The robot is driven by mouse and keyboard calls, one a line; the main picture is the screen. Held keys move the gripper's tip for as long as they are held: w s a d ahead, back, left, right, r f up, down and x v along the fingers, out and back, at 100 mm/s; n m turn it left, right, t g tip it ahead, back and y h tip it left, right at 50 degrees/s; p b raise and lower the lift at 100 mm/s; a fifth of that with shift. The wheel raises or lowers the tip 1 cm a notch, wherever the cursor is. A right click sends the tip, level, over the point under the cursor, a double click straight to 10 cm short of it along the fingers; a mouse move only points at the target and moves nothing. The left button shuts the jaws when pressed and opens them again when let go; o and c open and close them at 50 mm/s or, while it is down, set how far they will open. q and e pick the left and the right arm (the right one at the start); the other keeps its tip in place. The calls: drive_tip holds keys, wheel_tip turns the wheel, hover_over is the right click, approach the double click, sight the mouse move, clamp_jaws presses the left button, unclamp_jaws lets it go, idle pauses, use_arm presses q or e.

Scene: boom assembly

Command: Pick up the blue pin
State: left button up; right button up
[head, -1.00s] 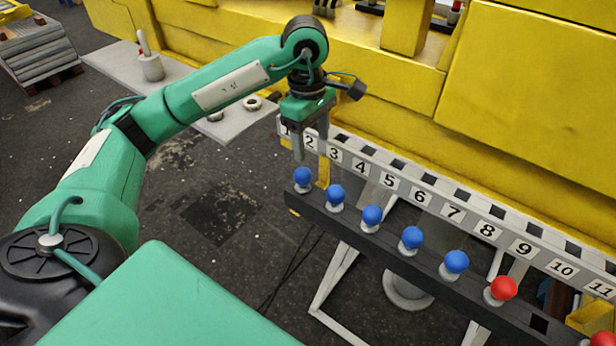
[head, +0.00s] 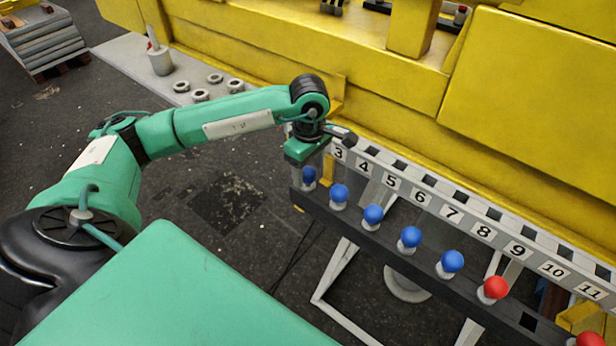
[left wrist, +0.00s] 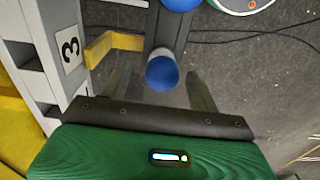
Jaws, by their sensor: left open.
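A row of blue pins with round heads and pale stems stands upright in a dark rail. The leftmost blue pin (head: 309,175) is partly hidden by my left gripper (head: 310,170) in the head view. My left gripper is open and points down over this pin. In the left wrist view, the blue pin's head (left wrist: 162,73) lies between the two fingers of the left gripper (left wrist: 160,88), with gaps on both sides. Another blue pin (left wrist: 180,3) shows at the top edge. My right gripper is not in view.
A red pin (head: 493,290) stands farther right in the dark rail (head: 424,262). A pale rail with number labels (head: 452,212) runs behind it, before a yellow machine (head: 540,80). A grey table (head: 130,62) with several rings stands at the back left.

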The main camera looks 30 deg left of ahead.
use_arm(q)
wheel_tip(320, 180, down, 3)
drive_tip(key=shift+s+a+r+p, duration=0.1)
drive_tip(key=shift+s+p, duration=0.05)
drive_tip(key=shift+p, duration=0.65)
drive_tip(key=shift+f, duration=0.35)
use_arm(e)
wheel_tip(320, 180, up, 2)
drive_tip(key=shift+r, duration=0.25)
use_arm(q)
drive_tip(key=shift+c, duration=0.2)
drive_tip(key=c, duration=1.2)
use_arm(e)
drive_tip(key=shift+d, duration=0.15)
use_arm(q)
drive_tip(key=shift+o, duration=0.2)
drive_tip(key=shift+r, duration=0.1)
